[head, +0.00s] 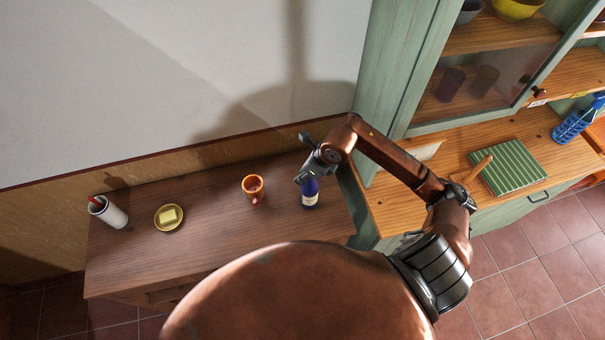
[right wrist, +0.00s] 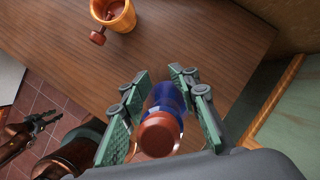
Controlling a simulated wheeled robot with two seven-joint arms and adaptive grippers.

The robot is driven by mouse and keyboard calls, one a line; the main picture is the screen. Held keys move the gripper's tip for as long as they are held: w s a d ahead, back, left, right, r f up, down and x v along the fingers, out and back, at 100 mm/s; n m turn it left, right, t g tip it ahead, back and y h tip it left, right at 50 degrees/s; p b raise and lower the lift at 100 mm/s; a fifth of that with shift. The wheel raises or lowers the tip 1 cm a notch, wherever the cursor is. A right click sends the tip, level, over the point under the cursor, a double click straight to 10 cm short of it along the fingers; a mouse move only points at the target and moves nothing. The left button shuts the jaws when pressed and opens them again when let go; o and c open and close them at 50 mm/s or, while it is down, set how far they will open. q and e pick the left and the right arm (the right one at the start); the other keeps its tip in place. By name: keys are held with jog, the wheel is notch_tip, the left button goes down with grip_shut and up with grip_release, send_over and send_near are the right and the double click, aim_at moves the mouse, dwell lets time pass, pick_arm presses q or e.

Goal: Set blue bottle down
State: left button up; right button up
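The blue bottle (head: 310,193) with a pale label is upright at the right part of the dark wooden sideboard (head: 215,195). Whether its base touches the wood is hard to tell. My right gripper (head: 308,172) is around its upper part.
An orange mug (head: 253,188) stands left of the bottle. A yellow dish (head: 169,217) with a yellow block and a white holder (head: 108,212) are farther left. A green cabinet (head: 395,75) rises close on the right. Bare wood lies between mug and bottle.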

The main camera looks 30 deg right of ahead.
jog(key=shift+o, duration=1)
jog(key=shift+r, duration=0.3)
jog(key=b+v, duration=0.2)
jog(key=v, duration=0.8)
jog(key=shift+s+d+r, duration=0.1)
jog(key=shift+s+r, duration=0.05)
jog(key=shift+s+d+r+b, duration=0.1)
jog(key=shift+s+r+b, duration=0.2)
jog(key=shift+r, duration=0.3)
